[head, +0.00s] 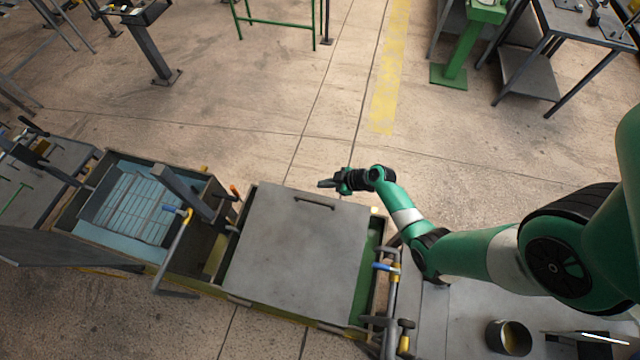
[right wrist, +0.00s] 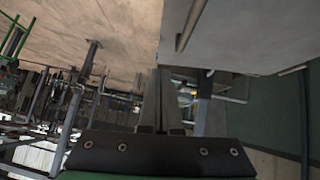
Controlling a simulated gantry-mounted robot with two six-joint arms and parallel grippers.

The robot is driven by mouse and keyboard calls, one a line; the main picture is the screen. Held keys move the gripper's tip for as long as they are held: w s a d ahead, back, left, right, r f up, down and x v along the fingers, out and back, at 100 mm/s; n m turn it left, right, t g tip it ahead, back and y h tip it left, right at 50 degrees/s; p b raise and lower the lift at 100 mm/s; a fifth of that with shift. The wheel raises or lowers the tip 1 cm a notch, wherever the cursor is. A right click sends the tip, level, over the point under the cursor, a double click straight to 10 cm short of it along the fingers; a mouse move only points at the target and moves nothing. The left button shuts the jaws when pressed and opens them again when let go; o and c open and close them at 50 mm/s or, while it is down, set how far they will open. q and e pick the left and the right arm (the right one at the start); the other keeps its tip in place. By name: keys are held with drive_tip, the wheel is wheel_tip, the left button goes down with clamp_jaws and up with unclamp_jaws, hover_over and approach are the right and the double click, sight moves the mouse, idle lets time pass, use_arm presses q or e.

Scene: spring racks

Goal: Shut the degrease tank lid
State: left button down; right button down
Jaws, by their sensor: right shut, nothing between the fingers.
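A flat grey lid (head: 295,255) with a dark bar handle (head: 314,202) near its far edge covers most of the right-hand tank (head: 375,300). A green strip of the tank interior (head: 366,268) shows along its right side, so the lid seems to stand partly raised; its exact angle is unclear. My right gripper (head: 326,183) is shut and empty, just beyond the lid's far edge near the handle. In the right wrist view, the fingers (right wrist: 160,100) point past the lid (right wrist: 240,40), with the handle (right wrist: 190,24) ahead to the right. My left gripper is out of view.
An open tank with blue liquid and a wire basket (head: 130,207) stands at left. A grey bench (head: 455,315) with a round pot (head: 508,337) is at lower right.

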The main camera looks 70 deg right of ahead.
drive_tip(key=b, duration=0.4)
hover_over(307, 193)
drive_tip(key=f, duration=0.7)
drive_tip(key=shift+s+a, duration=0.25)
drive_tip(key=shift+s, duration=0.05)
drive_tip(key=f+b, duration=0.3)
drive_tip(key=shift+w+d+f, duration=0.2)
drive_tip(key=shift+w+f, duration=0.05)
drive_tip(key=shift+w, duration=0.1)
drive_tip(key=shift+f, duration=0.2)
drive_tip(key=shift+f, duration=0.1)
drive_tip(key=f+b, duration=0.2)
drive_tip(key=b, duration=0.1)
drive_tip(key=f+b, duration=0.1)
drive_tip(key=b, duration=0.1)
drive_tip(key=shift+d+f, duration=0.25)
drive_tip(key=shift+d, duration=0.05)
wheel_tip(307, 193, up, 6)
drive_tip(key=p, duration=0.4)
drive_tip(key=shift+a+f+p, duration=0.1)
drive_tip(key=shift+f+p, duration=0.1)
drive_tip(key=shift+p, duration=0.2)
drive_tip(key=p+v, duration=0.3)
drive_tip(key=v, duration=0.6)
drive_tip(key=shift+s+d+f, duration=0.25)
drive_tip(key=shift+s+d, duration=0.05)
